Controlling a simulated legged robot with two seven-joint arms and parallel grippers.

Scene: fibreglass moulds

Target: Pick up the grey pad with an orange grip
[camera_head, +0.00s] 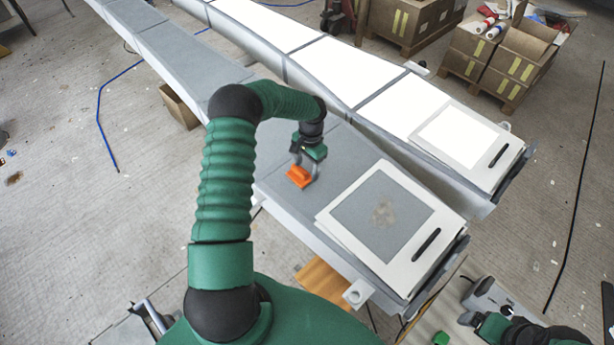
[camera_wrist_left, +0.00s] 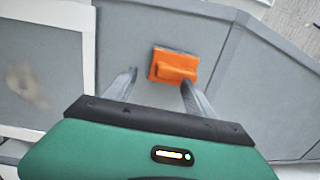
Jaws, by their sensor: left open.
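The grey pad with an orange grip (camera_wrist_left: 174,66) lies on the grey mould surface (camera_wrist_left: 130,25). Its orange grip also shows in the head view (camera_head: 299,177), near the middle. Only a thin grey edge of the pad shows beside the grip in the wrist view. My left gripper (camera_head: 305,172) is just above the pad, pointing down. In the wrist view the left gripper (camera_wrist_left: 158,82) has its two fingers spread apart, with the orange grip ahead and between them, nearer the right finger. Nothing is held. My right gripper is not clearly visible; part of my right arm shows at bottom right.
A white-framed panel with a grey centre (camera_head: 380,215) lies at the mould's near end. A bright white mould (camera_head: 365,75) runs alongside. Cardboard boxes (camera_head: 410,20) stand at the back right. A small box (camera_head: 178,105) sits on the floor left of the mould.

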